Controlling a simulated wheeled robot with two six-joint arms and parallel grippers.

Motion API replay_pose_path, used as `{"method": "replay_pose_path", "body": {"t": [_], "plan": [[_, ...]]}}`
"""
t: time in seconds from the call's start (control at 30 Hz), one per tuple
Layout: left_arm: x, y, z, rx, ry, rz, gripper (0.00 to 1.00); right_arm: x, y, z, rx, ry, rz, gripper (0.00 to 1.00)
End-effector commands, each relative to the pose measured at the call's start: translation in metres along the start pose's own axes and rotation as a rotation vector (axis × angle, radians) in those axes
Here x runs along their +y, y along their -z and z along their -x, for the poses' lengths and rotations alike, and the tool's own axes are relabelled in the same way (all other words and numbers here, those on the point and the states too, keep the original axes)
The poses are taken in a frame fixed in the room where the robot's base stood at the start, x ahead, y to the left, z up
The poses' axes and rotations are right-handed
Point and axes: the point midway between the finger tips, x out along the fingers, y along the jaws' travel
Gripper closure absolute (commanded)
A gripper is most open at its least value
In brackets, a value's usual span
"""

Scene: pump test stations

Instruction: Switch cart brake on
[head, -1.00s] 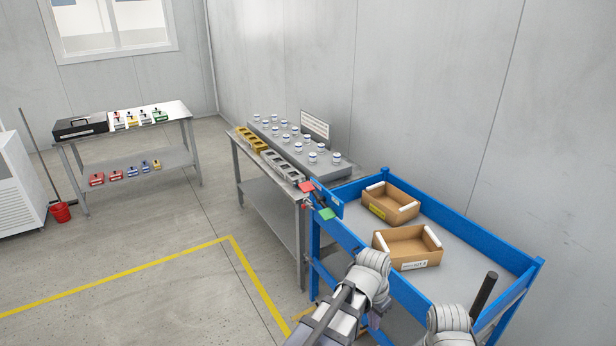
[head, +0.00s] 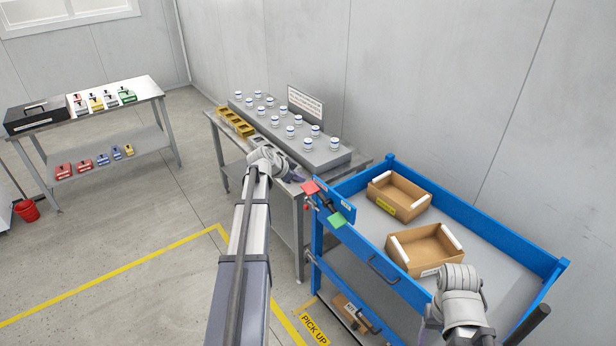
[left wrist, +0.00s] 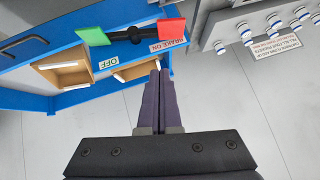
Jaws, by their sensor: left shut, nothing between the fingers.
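The blue cart (head: 405,290) stands at the right. On its near left corner is the brake bar, with a red paddle (head: 310,187) and a green paddle (head: 337,219). In the left wrist view the red paddle (left wrist: 171,35) is beside a "BRAKE ON" label (left wrist: 167,46). The green paddle (left wrist: 93,37) is above an "OFF" label (left wrist: 108,62), and a dark pivot (left wrist: 135,34) joins the paddles. My left gripper (head: 299,179) is shut and empty, just left of the red paddle, apparently apart from it. My right gripper (head: 428,322) is partly hidden at the cart's front side.
Two cardboard boxes, one farther (head: 398,194) and one nearer (head: 425,248), sit on the cart top. A steel table (head: 285,225) with a grey rack of white jars (head: 290,130) stands close behind my left gripper. Floor at left is open, marked by yellow tape (head: 120,270).

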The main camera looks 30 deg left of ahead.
Motion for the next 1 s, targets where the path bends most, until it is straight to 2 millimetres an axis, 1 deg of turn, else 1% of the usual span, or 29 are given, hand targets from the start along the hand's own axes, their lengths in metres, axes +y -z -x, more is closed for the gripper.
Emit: {"method": "replay_pose_path", "body": {"t": [0.03,0.17,0.47,0.63,0.77,0.83,1.0], "plan": [[-0.009,-0.002,0.003,0.006,0.011,-0.001,1.0,0.0,0.0,0.001,0.0,0.0,0.0,0.36],[-0.018,-0.005,0.006,0.013,0.026,-0.007,1.0,0.0,0.0,0.002,0.0,0.0,0.0,0.36],[-0.018,-0.005,0.006,0.014,0.027,-0.008,1.0,0.0,0.0,0.002,0.0,0.0,0.0,0.36],[-0.018,-0.005,0.002,0.014,0.026,-0.008,1.0,0.0,0.0,-0.001,0.0,0.0,0.0,0.36],[-0.018,-0.006,-0.008,0.014,0.026,-0.008,1.0,-0.001,0.0,-0.009,0.0,0.0,0.002,0.36],[-0.019,-0.006,-0.017,0.014,0.026,-0.008,1.0,-0.001,0.001,-0.015,0.0,-0.001,0.003,0.36],[-0.019,-0.007,-0.045,0.014,0.025,-0.008,1.0,-0.003,0.002,-0.035,0.0,-0.001,0.006,0.36]]}}
